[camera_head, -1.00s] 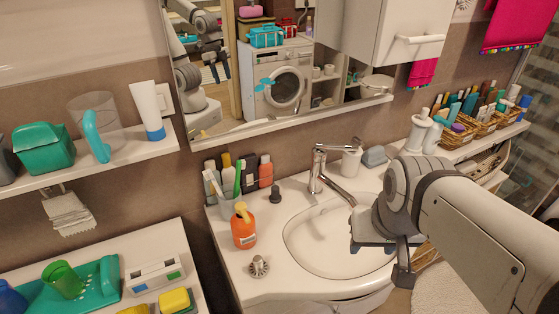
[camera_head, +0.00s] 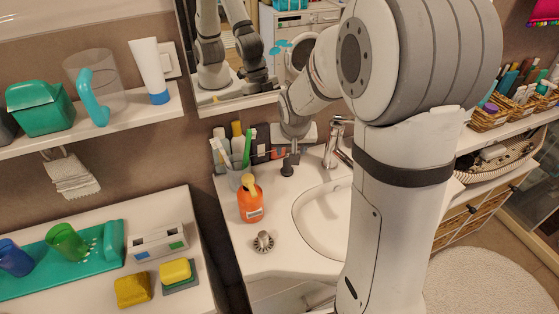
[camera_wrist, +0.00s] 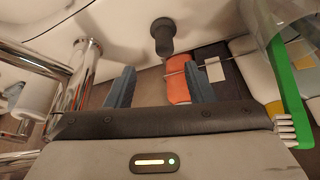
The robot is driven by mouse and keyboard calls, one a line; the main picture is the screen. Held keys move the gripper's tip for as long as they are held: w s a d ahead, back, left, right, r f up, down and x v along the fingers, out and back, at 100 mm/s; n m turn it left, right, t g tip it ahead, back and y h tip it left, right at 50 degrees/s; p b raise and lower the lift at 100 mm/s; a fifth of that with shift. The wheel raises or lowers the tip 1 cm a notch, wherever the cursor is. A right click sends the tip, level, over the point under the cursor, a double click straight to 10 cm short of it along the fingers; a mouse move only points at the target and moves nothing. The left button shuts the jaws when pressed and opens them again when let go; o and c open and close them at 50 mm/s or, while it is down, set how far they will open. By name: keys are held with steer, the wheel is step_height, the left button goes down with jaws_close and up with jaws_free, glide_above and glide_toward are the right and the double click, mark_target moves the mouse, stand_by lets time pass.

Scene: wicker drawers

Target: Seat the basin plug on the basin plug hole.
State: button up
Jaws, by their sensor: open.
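A dark grey knobbed piece, which looks like the basin plug (camera_head: 287,168), stands on the white counter behind the orange bottle. In the wrist view the same plug (camera_wrist: 163,38) is just beyond my fingertips, roughly centred between them and apart from both. My gripper (camera_wrist: 160,72) is open and empty. In the head view my gripper (camera_head: 291,155) is close to the plug, partly hidden by my arm. The white basin (camera_head: 318,218) shows only its left part. The basin plug hole is not visible; my arm covers much of the basin.
A chrome tap (camera_head: 334,140) stands beside the gripper. An orange pump bottle (camera_head: 250,202) and a clear cup with a green toothbrush (camera_head: 247,148) are close on the left. Several bottles line the wall behind. A ribbed metal piece (camera_head: 263,242) sits at the counter's front left.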

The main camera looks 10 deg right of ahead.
mark_target(287, 160)
steer(key=x, duration=0.4)
steer(key=p+x, duration=0.1)
steer(key=x, duration=0.2)
steer(key=shift+a+f, duration=0.2)
steer(key=shift+a, duration=0.2)
jaws_close()
